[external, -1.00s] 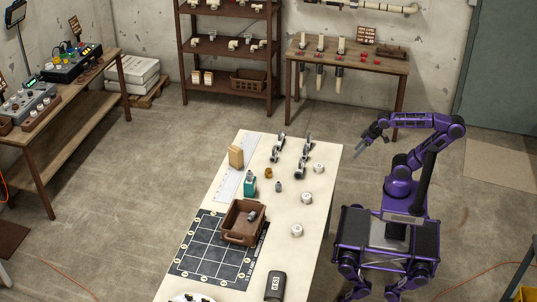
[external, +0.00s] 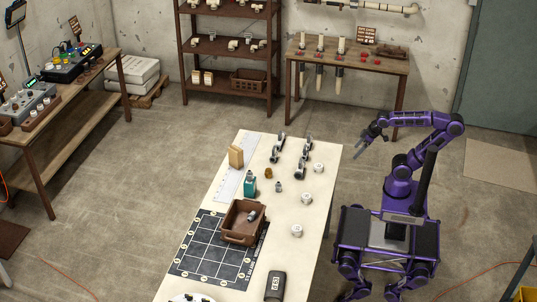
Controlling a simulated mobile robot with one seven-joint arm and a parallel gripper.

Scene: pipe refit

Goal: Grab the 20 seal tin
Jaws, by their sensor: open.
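Several small white round tins stand along the right side of the long table: one (external: 318,168) near the far end, one (external: 306,198) in the middle and one (external: 296,230) nearer the front. Their markings are too small to read, so I cannot tell which is the 20 seal tin. My gripper (external: 364,143) is open and empty. It hangs in the air to the right of the table's far end, apart from the tins.
Dark pipe clamps (external: 303,157), a teal bottle (external: 250,184) and a brass fitting (external: 268,173) stand farther back.

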